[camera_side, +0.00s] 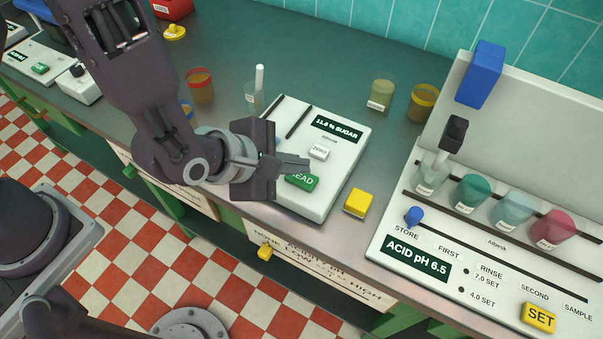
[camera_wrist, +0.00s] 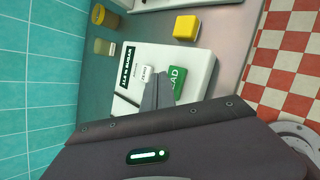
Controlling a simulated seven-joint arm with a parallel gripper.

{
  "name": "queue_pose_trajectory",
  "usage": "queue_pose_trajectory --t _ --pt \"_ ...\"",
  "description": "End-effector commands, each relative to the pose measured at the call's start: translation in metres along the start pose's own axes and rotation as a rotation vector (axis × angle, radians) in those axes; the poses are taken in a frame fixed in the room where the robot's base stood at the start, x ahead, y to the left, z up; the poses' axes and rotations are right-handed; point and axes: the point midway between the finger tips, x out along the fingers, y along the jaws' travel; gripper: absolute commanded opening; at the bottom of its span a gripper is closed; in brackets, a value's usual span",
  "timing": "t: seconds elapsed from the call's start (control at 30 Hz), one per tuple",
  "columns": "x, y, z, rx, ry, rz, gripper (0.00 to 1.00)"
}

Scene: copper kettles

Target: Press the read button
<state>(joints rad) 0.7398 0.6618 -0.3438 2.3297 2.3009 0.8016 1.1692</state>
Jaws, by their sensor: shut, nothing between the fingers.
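The green READ button (camera_side: 304,182) sits at the front of the white sugar meter (camera_side: 340,183), whose dark display reads 11.6 % SUGAR. A white ZERO button (camera_side: 319,152) is behind it. My gripper (camera_side: 300,165) is shut and empty, its fingertips over the meter and hiding the first letter of READ in the side view. In the wrist view the fingertips (camera_wrist: 158,84) lie beside the green button (camera_wrist: 177,82), towards the ZERO button (camera_wrist: 146,74). I cannot tell whether they touch the meter.
A yellow block (camera_side: 359,203) stands just right of the meter. Cups (camera_side: 382,94) stand behind it, and a glass with a white stick (camera_side: 254,95) is at its back left. A pH station (camera_side: 490,255) with several coloured cups fills the right. Open counter lies behind the meter.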

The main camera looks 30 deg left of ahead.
Motion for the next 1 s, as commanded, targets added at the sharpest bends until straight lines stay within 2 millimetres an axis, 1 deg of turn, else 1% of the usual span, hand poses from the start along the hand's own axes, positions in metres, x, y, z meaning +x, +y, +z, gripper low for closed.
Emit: queue_pose_trajectory --t 0.17,0.5,0.67,1.0 --pt "-0.001 0.001 0.001 -0.001 -0.001 0.001 0.00" --pt "-0.025 0.019 0.019 0.000 -0.002 0.004 0.00" --pt "-0.034 0.025 0.025 -0.001 -0.001 0.002 0.00" --pt "-0.035 0.025 0.025 0.000 0.000 0.000 0.00"
